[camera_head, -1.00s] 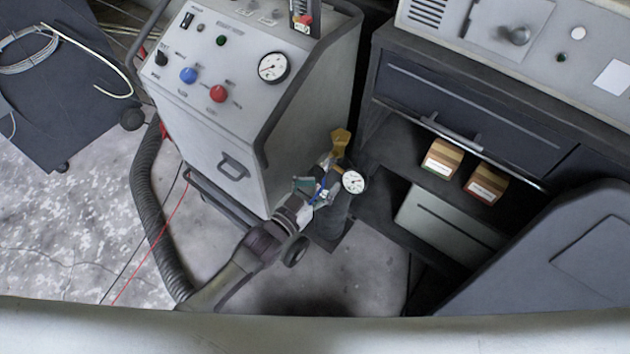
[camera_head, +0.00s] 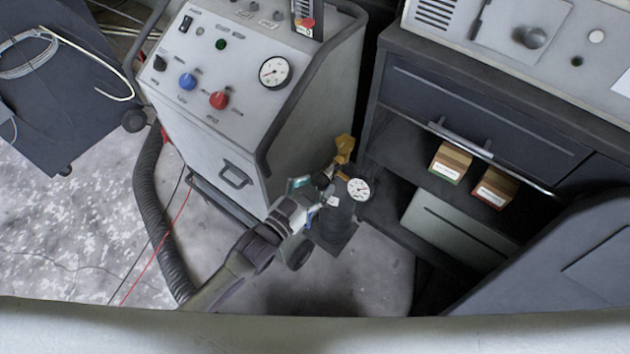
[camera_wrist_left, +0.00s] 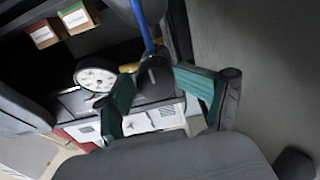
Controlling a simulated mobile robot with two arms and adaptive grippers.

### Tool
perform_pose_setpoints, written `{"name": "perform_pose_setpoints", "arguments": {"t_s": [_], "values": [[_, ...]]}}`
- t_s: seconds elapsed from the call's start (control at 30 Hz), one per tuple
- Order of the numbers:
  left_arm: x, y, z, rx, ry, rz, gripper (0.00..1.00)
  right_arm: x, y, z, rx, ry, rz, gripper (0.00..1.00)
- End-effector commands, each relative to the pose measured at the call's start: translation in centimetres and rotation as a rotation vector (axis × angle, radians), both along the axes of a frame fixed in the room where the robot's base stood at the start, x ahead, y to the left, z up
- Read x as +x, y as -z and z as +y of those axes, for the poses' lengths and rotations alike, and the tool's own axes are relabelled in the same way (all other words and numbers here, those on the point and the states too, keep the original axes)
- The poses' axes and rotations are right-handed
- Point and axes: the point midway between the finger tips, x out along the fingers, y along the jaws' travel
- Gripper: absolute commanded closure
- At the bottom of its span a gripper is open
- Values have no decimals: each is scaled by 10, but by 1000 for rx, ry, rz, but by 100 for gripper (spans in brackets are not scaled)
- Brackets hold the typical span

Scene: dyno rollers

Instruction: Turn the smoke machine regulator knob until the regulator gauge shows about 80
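The gauge (camera_wrist_left: 97,75) is left of the fingers there. My right gripper is out of view.
The white machine (camera_head: 205,125) with blue and red knobs and a larger gauge (camera_head: 275,72) stands behind left. A dark cabinet (camera_head: 480,110) with two small boxes stands right. A corrugated hose (camera_head: 150,220) lies left of my arm.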

Motion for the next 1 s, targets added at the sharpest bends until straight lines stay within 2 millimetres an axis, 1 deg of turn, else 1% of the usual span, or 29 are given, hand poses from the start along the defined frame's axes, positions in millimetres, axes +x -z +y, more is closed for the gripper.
{"name": "perform_pose_setpoints", "arguments": {"t_s": [0.03, 0.17, 0.4, 0.6, 0.7, 0.8, 1.0], "values": [[-2, 1, 1, 1, 0, 1, 34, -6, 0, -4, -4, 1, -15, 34], [-12, 1, 10, 1, 0, 2, 34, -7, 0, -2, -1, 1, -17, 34], [-51, 1, 41, 3, 2, 4, 34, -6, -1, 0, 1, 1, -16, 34], [-79, 1, 64, 1, 1, 3, 34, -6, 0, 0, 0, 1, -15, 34], [-87, 0, 71, 0, 1, 2, 34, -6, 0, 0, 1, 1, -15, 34], [-91, 0, 74, 0, 1, 1, 34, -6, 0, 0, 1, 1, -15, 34], [-92, -1, 75, -1, 1, 0, 34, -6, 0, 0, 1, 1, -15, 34]]}}
